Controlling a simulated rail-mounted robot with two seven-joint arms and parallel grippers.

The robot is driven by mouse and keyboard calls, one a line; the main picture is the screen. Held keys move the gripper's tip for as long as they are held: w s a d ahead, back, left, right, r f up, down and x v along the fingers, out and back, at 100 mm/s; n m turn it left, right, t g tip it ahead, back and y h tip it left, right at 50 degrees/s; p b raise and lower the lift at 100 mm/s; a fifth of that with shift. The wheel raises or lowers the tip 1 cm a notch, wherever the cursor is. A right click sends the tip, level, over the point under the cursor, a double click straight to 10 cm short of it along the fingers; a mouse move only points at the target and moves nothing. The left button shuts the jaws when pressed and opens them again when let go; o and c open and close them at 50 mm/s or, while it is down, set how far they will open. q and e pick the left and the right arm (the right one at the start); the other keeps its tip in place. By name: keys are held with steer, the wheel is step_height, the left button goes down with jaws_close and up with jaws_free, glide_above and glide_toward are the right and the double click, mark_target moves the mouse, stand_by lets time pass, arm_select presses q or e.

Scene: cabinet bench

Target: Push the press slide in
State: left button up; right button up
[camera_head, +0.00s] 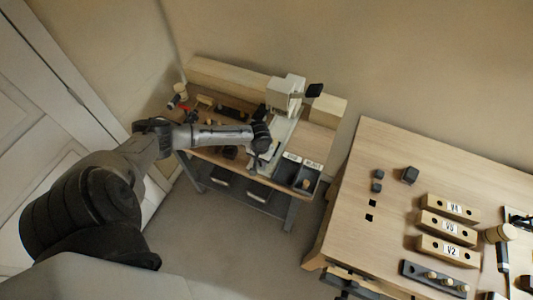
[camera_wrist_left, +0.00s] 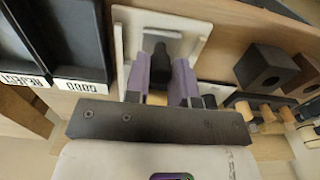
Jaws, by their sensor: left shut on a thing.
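The press (camera_head: 283,92) is a pale upright block with a black-knobbed lever, at the back of the small bench. A light grey slide track (camera_head: 283,133) runs from it toward the bench front. In the left wrist view the pale slide part (camera_wrist_left: 185,25) is a plate with raised side walls. A black handle (camera_wrist_left: 159,65) stands between my gripper's purple fingers. My left gripper (camera_head: 262,154) is at the front end of the track, shut on this handle. The fingers hide part of the handle. My right gripper is not in view.
Dark bins labelled GOOD (camera_head: 287,169) and REJECT (camera_head: 306,178) sit right of the track. A larger table (camera_head: 390,145) with labelled wooden blocks is at right, across a floor gap.

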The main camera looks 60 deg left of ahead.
arm_select(q)
steer(key=shift+w+a, duration=0.45)
steer(key=shift+w, duration=0.2)
steer(key=shift+w+a, duration=0.4)
steer(key=shift+w, duration=0.2)
steer(key=shift+w+a, duration=0.15)
steer(key=shift+w+a+b, duration=0.1)
steer(key=shift+w+b, duration=0.1)
steer(key=shift+b, duration=0.1)
steer(key=shift+w+a+t+y, duration=0.15)
steer(key=shift+w+a+t, duration=0.1)
steer(key=shift+w+a, duration=0.25)
steer(key=shift+w+a+t+y, duration=0.15)
steer(key=shift+w+a+t, duration=0.1)
steer(key=shift+w, duration=0.3)
steer(key=shift+w+a, duration=0.1)
steer(key=shift+w, duration=0.05)
